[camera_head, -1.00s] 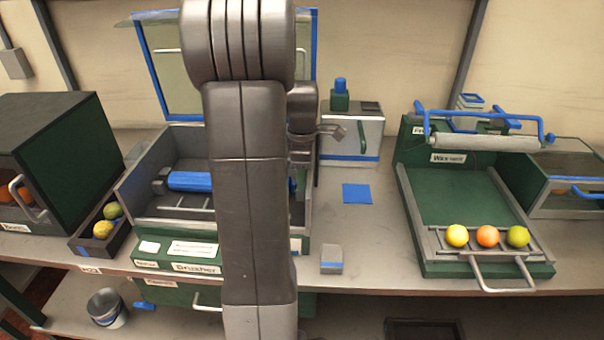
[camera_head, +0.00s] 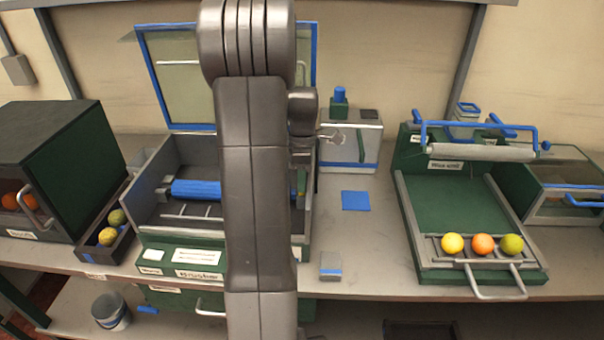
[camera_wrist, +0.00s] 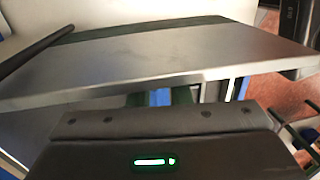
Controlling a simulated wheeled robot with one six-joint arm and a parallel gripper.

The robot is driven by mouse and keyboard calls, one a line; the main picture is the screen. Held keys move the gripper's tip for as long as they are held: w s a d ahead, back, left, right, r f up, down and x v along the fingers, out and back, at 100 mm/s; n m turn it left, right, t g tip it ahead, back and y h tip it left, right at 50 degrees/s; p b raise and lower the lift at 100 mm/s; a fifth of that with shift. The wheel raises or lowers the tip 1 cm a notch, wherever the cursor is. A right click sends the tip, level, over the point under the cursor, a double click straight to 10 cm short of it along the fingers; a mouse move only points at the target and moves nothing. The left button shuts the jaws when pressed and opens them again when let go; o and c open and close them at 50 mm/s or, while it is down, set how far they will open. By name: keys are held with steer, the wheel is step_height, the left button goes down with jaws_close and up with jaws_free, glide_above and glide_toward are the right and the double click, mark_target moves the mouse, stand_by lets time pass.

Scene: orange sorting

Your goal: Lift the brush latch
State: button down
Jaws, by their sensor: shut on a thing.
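The brusher (camera_head: 146,203) is an open grey and green box with its glass lid (camera_head: 158,88) raised. The blue brush roller (camera_head: 197,188) lies inside; its left end sits in a grey block, and my arm hides its right end. My gripper is at the brusher's right side, mostly hidden behind my arm in the head view. Its dark housing with a green light fills the bottom of the wrist view. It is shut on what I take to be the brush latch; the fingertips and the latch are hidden. A grey panel (camera_wrist: 160,62) is close ahead in the wrist view.
Right of the brusher stand a grey box (camera_head: 366,142) and a blue square (camera_head: 356,201), with free bench between. The waxer (camera_head: 433,206) holds three fruits. A dark tray (camera_head: 92,246) with two fruits and a green cabinet (camera_head: 72,150) are at left.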

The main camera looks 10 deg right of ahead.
steer(key=shift+w+d+r+g+y+p, duration=0.15)
steer(key=shift+w+r+g+p, duration=0.2)
steer(key=shift+p, duration=0.65)
steer(key=shift+w+r+g+y+p, duration=0.15)
steer(key=shift+r+g+p, duration=0.3)
steer(key=shift+p, duration=0.55)
steer(key=shift+w+d+f+g+p, duration=0.15)
steer(key=shift+w+g+p, duration=0.1)
steer(key=shift+g+p, duration=0.4)
steer(key=c, duration=1.3)
jaws_free()
steer(key=shift+f+b, duration=0.2)
steer(key=shift+b, duration=0.15)
